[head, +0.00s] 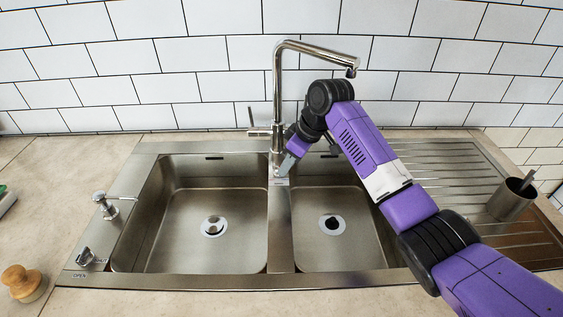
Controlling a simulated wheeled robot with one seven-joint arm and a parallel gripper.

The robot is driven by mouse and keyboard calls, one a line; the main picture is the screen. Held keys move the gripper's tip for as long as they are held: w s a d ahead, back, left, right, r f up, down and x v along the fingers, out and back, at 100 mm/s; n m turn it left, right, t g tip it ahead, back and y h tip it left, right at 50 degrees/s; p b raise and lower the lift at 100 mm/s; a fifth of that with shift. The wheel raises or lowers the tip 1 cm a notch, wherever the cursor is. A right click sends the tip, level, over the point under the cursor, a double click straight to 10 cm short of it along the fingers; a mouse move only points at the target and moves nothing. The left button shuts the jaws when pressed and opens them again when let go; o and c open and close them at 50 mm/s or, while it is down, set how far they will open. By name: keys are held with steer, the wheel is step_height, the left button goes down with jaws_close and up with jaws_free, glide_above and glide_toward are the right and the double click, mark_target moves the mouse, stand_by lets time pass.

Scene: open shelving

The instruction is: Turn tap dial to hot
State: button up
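The chrome tap (277,85) stands at the back of the sink, between the two basins. Its tall neck bends right at the top. A lever-like dial (258,132) sticks out to the left of its base, with a thin pin pointing up. My purple arm comes in from the lower right. My gripper (284,166) points down beside the tap's base, close to it on the right. I cannot tell whether it touches the tap. The fingers are small and partly hidden by the wrist, so their opening is unclear.
Two empty steel basins (279,230) lie in front of the tap. A soap dispenser (105,205) and a small knob marked OPEN (86,257) sit on the left rim. A wooden-topped item (20,281) is at front left. A metal cup (511,199) stands on the right drainboard.

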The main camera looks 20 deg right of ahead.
steer(key=shift+w+a, duration=0.65)
steer(key=shift+w, duration=0.1)
steer(key=shift+w+a+f, duration=0.1)
steer(key=shift+f, duration=0.45)
jaws_close()
